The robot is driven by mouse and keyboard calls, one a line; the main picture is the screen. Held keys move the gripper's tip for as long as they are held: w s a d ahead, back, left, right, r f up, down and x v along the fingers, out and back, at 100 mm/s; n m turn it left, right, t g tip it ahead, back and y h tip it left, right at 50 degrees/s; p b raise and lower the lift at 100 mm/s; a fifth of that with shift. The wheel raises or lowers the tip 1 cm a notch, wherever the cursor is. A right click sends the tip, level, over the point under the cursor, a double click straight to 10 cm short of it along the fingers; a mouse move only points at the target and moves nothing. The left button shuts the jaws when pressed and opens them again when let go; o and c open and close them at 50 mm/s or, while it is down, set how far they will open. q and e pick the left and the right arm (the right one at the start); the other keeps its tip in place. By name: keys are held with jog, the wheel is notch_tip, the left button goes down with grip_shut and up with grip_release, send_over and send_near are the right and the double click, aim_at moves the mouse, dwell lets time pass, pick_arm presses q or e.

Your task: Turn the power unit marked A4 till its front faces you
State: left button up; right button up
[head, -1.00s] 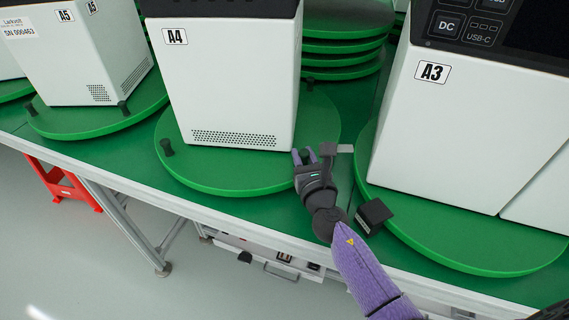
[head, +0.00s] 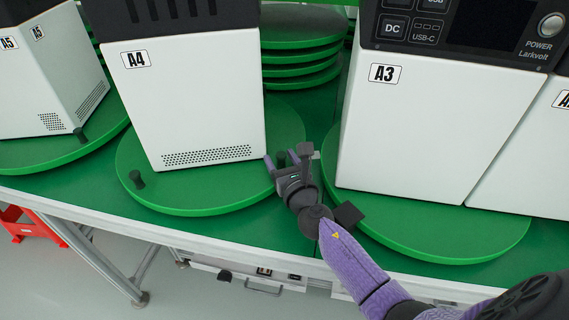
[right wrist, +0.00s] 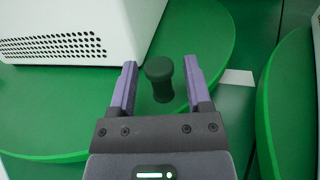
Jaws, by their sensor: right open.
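The white power unit marked A4 (head: 190,105) stands on a round green turntable (head: 190,200). The side towards me is plain, with the A4 label at top left and a perforated vent along the bottom. A dark peg (head: 136,179) stands at the turntable's left rim. My right gripper (head: 282,160) is at the turntable's right rim, beside the unit's lower right corner. In the right wrist view it is open (right wrist: 160,80), its fingers either side of a second dark green peg (right wrist: 160,78), with gaps showing. My left gripper is out of view.
The A3 unit (head: 400,140), with its dark panel, stands on another turntable (head: 440,240) close to the right of my right gripper. The A5 unit (head: 50,85) stands at the left. Spare green discs (head: 300,75) are stacked behind.

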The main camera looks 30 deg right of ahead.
jog(key=s, duration=0.3)
jog(key=s+a, duration=0.1)
jog(key=s, duration=0.5)
jog(key=shift+s+a+p, duration=0.15)
jog(key=shift+s+p, duration=0.15)
jog(key=shift+p, duration=0.05)
